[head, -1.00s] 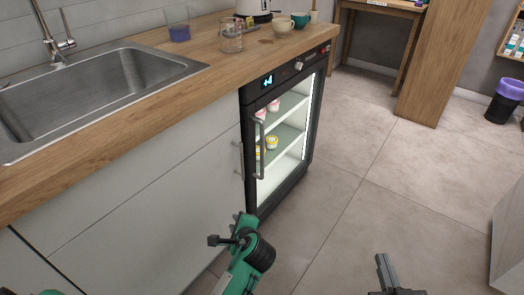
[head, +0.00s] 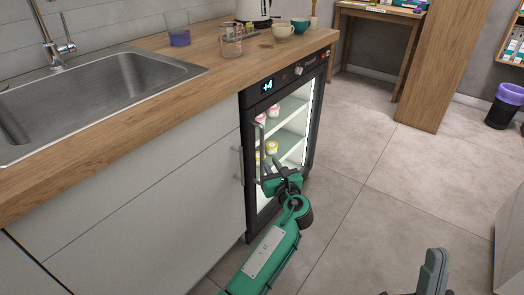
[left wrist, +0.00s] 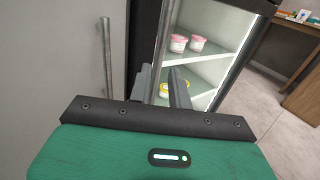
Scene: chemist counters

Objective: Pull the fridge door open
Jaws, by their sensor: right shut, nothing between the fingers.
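The black fridge (head: 249,215) stands under the counter, its glass door shut, lit inside. Its vertical grey door handle (head: 262,138) is on the door's left side; it also shows in the left wrist view (left wrist: 164,45). My left gripper (head: 274,170) is at the lower part of this handle. In the left wrist view its two fingers (left wrist: 161,86) are apart, and the handle appears to run between them; I cannot tell whether they touch it. My right gripper (head: 434,270) is shut and empty, low at the right.
A cabinet handle (head: 239,165) sits close left of the fridge. Tubs (head: 272,147) stand on the fridge shelves. A glass beaker (head: 231,42) and cups (head: 284,32) stand on the counter above. The floor (head: 370,215) right of the fridge is clear.

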